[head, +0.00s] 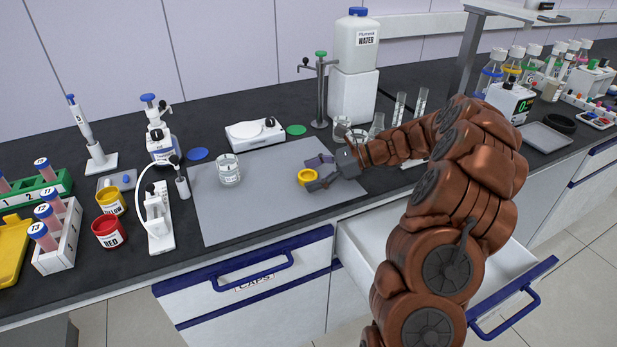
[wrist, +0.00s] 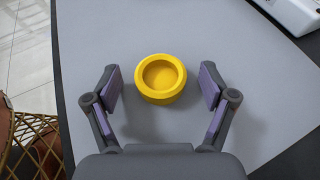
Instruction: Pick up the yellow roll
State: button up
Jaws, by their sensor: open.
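The yellow roll (head: 307,176) is a short, thick ring with a round hollow in its top. It lies on the grey mat (head: 225,213), near the mat's right front part. In the wrist view the roll (wrist: 160,79) is centred, a little beyond the fingertips. My gripper (head: 319,172) is open and empty, just to the right of the roll in the head view. In the wrist view its two fingers (wrist: 162,88) stand apart on either side of the roll, with a gap on each side. I cannot tell its exact height above the mat.
A glass beaker (head: 229,170) stands on the mat to the left. A white stirrer plate (head: 255,134) and a metal stand (head: 320,90) are behind. An open drawer (head: 365,245) is below the bench, under my arm. The mat around the roll is clear.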

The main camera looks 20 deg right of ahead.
jog(key=c, duration=1)
jog(key=shift+r, duration=0.1)
jog(key=shift+c, duration=0.2)
